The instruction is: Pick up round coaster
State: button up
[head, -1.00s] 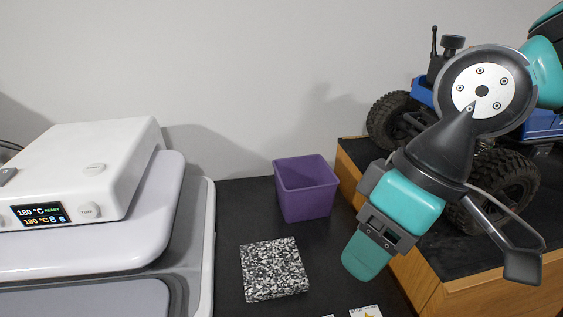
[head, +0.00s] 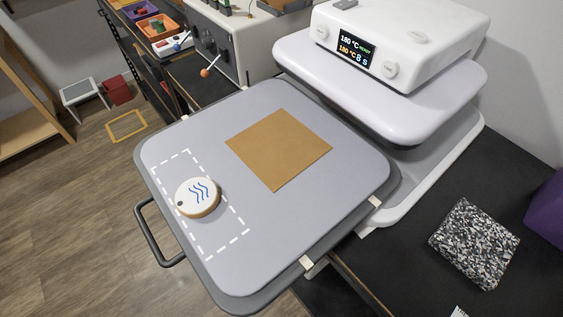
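The round coaster (head: 198,197) is a white disc with a tan edge, blue wavy lines and a small dark hole. It lies flat on the left part of the grey pad (head: 270,230), inside a white dashed outline. Nothing covers it. My gripper and arm are not in the head view now, so I cannot tell the gripper's state or its distance from the coaster.
A brown square sheet (head: 278,149) lies on the pad beside the coaster. The white heat press head (head: 400,45) stands behind, to the right. A speckled square slab (head: 474,243) and purple bin (head: 546,208) are on the black counter. A dark handle (head: 157,236) juts out left.

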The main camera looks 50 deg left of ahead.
aim_at(196, 197)
jog(key=k, duration=0.5)
jog(key=z, duration=1)
jog(key=i, duration=0.25)
jog(key=u, duration=3)
